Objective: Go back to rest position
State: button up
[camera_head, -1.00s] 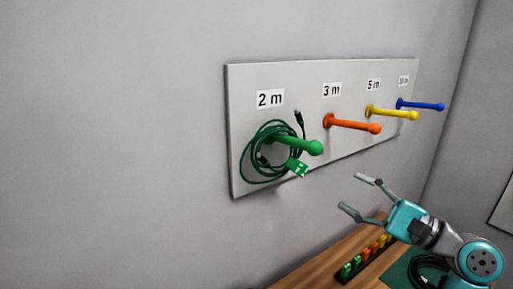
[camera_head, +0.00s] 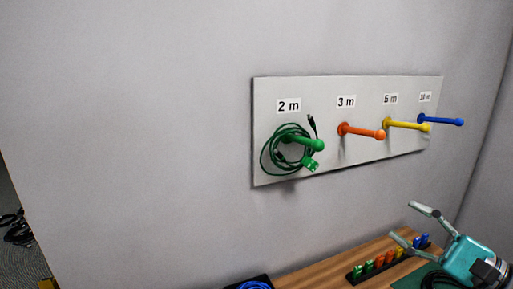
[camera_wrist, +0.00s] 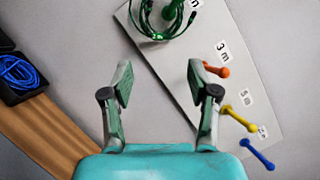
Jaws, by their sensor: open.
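My gripper (camera_head: 413,224) is open and empty, at the lower right in the head view, above the wooden bench and apart from the peg board. In the wrist view its two fingers (camera_wrist: 160,85) stand wide apart with bare wall and board between them. A coiled green cable (camera_head: 273,154) hangs around the green peg (camera_head: 305,143) under the 2 m label, with a green tag (camera_head: 311,164) on it. The cable also shows at the top of the wrist view (camera_wrist: 150,30).
The grey board (camera_head: 345,95) also bears empty orange (camera_head: 362,133), yellow (camera_head: 408,126) and blue (camera_head: 442,121) pegs. On the wooden bench (camera_head: 325,272) is a rack of coloured clips (camera_head: 367,269). A blue cable lies in a black tray (camera_wrist: 20,85). A dark cable (camera_head: 440,279) lies beneath my arm.

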jog(key=s+a+f+m+t+h, duration=0.15)
jog(key=f+h, duration=0.25)
jog(key=f, duration=0.5)
jog(key=a+f+m+t+h, duration=0.1)
jog(key=a+f+h, duration=0.15)
jog(key=f, duration=0.75)
jog(key=s+a+f+n+h, duration=0.1)
jog(key=s+f+h, duration=0.1)
jog(key=s+f, duration=0.3)
jog(key=s+a+f+n+g+h, duration=0.1)
jog(key=s+f+h, duration=0.1)
jog(key=s+f, duration=0.3)
jog(key=s+a+f+n+g+h, duration=0.1)
jog(key=s+f+n+h, duration=0.1)
jog(key=s+f, duration=0.3)
jog(key=shift+f+h, duration=0.4)
jog(key=shift+h, duration=0.15)
jog(key=s+a+r+n, duration=0.1)
jog(key=s+a+n, duration=0.1)
jog(key=s+n, duration=0.5)
jog(key=s+a+n, duration=0.1)
jog(key=s+n, duration=0.6)
jog(key=s, duration=1)
jog(key=shift+a+r+g, duration=0.35)
jog(key=shift+r+g, duration=0.05)
jog(key=shift+g, duration=0.05)
